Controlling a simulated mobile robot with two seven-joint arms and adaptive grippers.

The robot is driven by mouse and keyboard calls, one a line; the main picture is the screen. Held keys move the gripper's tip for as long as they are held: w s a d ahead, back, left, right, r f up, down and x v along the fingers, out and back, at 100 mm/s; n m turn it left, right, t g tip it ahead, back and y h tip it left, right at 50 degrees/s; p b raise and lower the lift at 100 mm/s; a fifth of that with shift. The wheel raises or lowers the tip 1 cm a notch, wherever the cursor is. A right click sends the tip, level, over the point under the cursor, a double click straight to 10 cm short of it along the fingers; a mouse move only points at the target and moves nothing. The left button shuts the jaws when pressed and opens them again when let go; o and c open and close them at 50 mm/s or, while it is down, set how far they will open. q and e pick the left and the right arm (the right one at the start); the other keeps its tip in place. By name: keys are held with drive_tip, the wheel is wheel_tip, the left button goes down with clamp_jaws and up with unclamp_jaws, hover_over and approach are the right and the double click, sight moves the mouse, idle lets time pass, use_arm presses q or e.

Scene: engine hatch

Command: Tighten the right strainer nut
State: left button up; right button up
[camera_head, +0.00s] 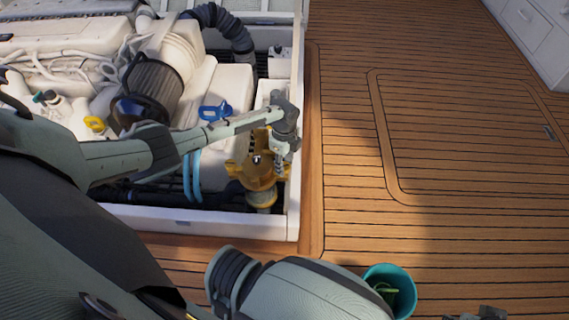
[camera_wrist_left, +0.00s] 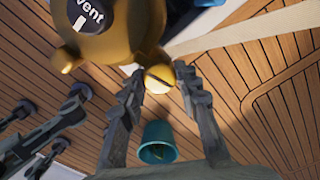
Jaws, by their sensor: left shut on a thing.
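The gold-coloured strainer (camera_head: 262,190) stands in the front right corner of the engine hatch. In the left wrist view its body (camera_wrist_left: 115,42) carries a black round label reading "vent". My left gripper (camera_head: 279,165) reaches down at the strainer's right side. In the left wrist view its fingers (camera_wrist_left: 159,88) are shut on a small gold nut (camera_wrist_left: 158,80) at the strainer's edge. The nut is mostly hidden by the fingers in the head view. Only a sliver of what looks like my right gripper (camera_head: 482,313) shows at the bottom edge; its jaws cannot be made out.
A teal bucket (camera_head: 400,284) with something green inside stands on the wooden deck (camera_head: 450,210). The white hatch rim (camera_head: 200,220) borders the strainer in front and right. A blue-handled valve (camera_head: 214,111) and engine hoses lie further in. The deck to the right is clear.

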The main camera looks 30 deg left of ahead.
sight(285, 166)
use_arm(q)
drive_tip(key=shift+m, duration=1.5)
use_arm(e)
drive_tip(key=shift+d+r, duration=0.2)
drive_tip(key=shift+r, duration=0.65)
use_arm(q)
drive_tip(key=o, duration=1.2)
drive_tip(key=shift+c, duration=0.2)
use_arm(e)
drive_tip(key=shift+f, duration=0.15)
use_arm(q)
wheel_tip(285, 166, up, 12)
